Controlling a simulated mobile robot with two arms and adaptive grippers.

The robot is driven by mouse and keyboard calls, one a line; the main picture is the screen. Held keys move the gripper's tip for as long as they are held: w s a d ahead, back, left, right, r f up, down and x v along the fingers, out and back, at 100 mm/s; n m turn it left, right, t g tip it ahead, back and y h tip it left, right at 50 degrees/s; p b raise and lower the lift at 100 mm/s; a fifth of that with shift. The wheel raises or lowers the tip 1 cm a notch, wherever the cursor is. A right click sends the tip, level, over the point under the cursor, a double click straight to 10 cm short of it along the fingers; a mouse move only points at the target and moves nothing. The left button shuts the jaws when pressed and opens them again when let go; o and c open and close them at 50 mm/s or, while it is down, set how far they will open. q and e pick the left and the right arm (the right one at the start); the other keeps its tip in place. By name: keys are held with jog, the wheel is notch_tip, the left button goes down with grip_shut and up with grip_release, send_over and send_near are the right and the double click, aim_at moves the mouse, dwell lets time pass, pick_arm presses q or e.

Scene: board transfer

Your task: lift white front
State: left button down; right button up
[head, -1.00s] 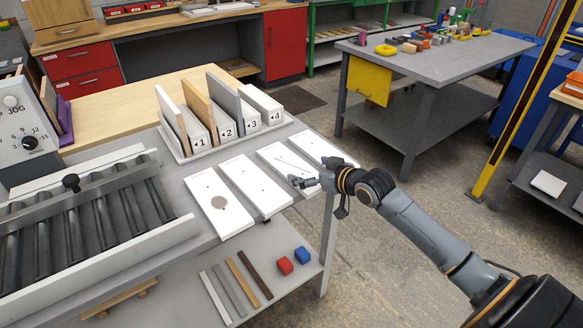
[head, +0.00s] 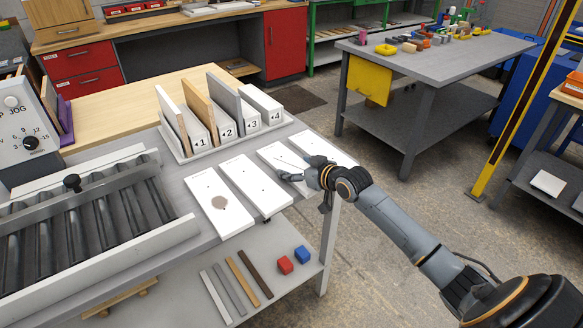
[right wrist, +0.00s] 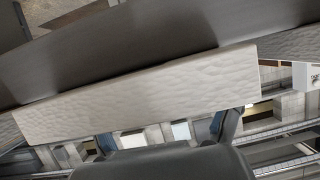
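Several flat white boards lie in a row on the near grey table in the head view. The leftmost (head: 220,205) has a brownish round spot. The second (head: 256,185) lies beside it, and the third (head: 272,153) is partly covered by my right gripper. The farthest (head: 312,142) is partly behind my arm. In the right wrist view a pale rippled surface (right wrist: 140,98) fills the middle, close to the camera. My left gripper is not in view.
A numbered rack (head: 230,132) holds upright boards behind the row. A roller conveyor (head: 90,215) is at the left. Coloured strips, a red block (head: 285,264) and a blue block (head: 302,254) lie on the lower shelf. Open floor lies to the right.

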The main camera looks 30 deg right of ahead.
jog(key=shift+c, duration=0.8)
jog(key=shift+r, duration=0.1)
